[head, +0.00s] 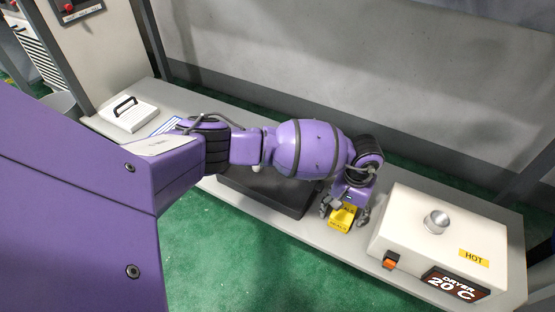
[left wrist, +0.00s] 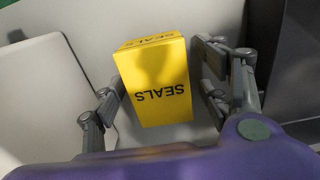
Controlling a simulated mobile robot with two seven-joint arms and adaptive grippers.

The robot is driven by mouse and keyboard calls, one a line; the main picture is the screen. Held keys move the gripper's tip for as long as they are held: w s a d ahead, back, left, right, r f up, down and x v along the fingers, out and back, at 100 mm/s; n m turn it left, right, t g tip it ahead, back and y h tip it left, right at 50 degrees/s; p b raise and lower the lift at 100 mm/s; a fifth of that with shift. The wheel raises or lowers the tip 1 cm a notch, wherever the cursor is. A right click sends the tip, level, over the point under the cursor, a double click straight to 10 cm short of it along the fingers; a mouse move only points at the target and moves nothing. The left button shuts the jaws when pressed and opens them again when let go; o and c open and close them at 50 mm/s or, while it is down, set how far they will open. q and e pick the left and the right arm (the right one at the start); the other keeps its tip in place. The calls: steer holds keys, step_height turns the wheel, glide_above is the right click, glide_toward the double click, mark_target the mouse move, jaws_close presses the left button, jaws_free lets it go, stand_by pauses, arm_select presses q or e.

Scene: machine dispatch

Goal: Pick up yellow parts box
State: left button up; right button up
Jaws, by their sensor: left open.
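The yellow parts box (head: 342,218), marked SEALS, stands on the grey bench between the dark mat and the dryer. In the left wrist view the yellow box (left wrist: 155,80) fills the middle, with its lettering upside down. My left gripper (head: 346,212) is over the box, pointing down, with a finger on each side of it. In the left wrist view my left gripper (left wrist: 163,98) is open, and a gap shows beside the box at the right finger. Whether the left finger touches the box I cannot tell. My right gripper is out of view.
A white dryer (head: 410,225) with a HOT label and a 20 C display stands just right of the box. A dark mat (head: 290,203) lies left of it. A white case with a black handle (head: 130,113) is at the bench's far left. The grey bench (head: 310,228) has a front edge over green floor.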

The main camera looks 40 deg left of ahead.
arm_select(q)
steer(key=shift+w+r, duration=0.15)
steer(key=c, duration=1.4)
steer(key=shift+o, duration=0.2)
steer(key=shift+r, duration=0.1)
